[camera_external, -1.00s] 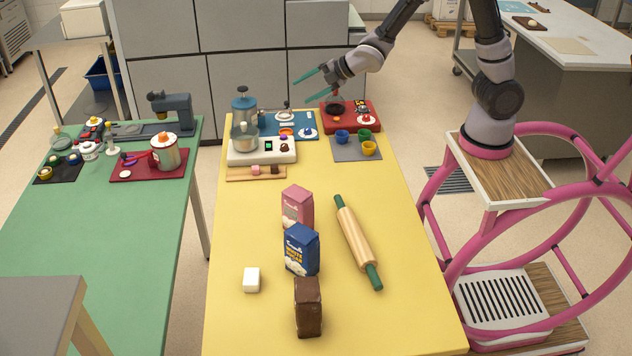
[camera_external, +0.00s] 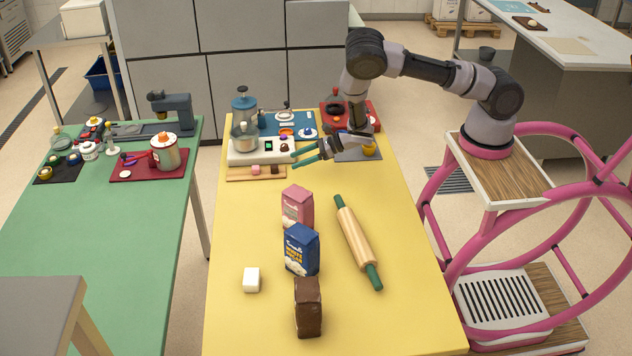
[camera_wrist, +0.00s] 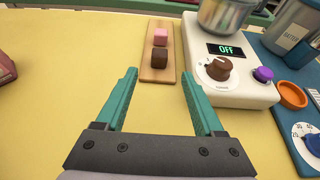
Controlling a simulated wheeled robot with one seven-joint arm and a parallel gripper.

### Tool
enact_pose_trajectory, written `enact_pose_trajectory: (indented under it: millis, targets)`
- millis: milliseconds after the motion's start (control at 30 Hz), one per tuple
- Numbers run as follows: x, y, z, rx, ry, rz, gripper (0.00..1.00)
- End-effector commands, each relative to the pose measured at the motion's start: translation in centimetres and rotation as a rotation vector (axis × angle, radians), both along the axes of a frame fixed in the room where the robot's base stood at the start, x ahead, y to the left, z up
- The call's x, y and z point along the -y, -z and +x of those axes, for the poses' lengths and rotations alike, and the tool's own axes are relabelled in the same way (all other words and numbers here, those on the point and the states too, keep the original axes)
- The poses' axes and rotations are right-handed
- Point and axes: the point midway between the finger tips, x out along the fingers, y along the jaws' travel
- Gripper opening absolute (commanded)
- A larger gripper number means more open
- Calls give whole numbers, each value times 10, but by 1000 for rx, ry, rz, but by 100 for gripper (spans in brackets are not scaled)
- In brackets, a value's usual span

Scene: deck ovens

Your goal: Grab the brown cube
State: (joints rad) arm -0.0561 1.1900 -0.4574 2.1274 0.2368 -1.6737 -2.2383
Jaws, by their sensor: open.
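The small brown cube (camera_external: 275,169) sits at the right end of a wooden board (camera_external: 240,175) on the yellow table. A pink cube (camera_external: 255,170) sits beside it on the board. In the wrist view the brown cube (camera_wrist: 159,57) is the nearer of the two, with the pink cube (camera_wrist: 160,37) behind it. My gripper (camera_external: 295,158) is open and empty, to the right of the brown cube and apart from it. In the wrist view the brown cube shows in line with the gap between the green fingertips (camera_wrist: 158,72).
A blue mat (camera_wrist: 275,100) with an orange ring lies beyond. Pink (camera_external: 297,207), blue (camera_external: 301,250) and brown packages (camera_external: 308,308) and a rolling pin (camera_external: 355,240) stand or lie nearer the camera.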

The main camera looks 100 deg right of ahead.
Motion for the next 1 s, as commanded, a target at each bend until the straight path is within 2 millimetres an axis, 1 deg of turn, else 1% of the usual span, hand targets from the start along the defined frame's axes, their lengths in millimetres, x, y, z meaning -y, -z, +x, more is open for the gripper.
enact_pose_trajectory:
  millis: [33, 100, 200, 367, 600, 733, 967, 1000]
  targets:
    - [-1, 3, 9, 1, -2, 1, 70]
    - [-1, 7, 19, 1, -1, 2, 70]
    - [-1, 11, 29, 0, -1, 4, 70]
    - [-1, 14, 40, 1, 1, 5, 70]
    - [-2, 23, 74, 1, 2, 5, 70]
    - [-1, 27, 83, 0, 2, 6, 70]
    - [-2, 27, 84, 0, 2, 5, 70]
    - [-2, 27, 84, 0, 2, 5, 55]
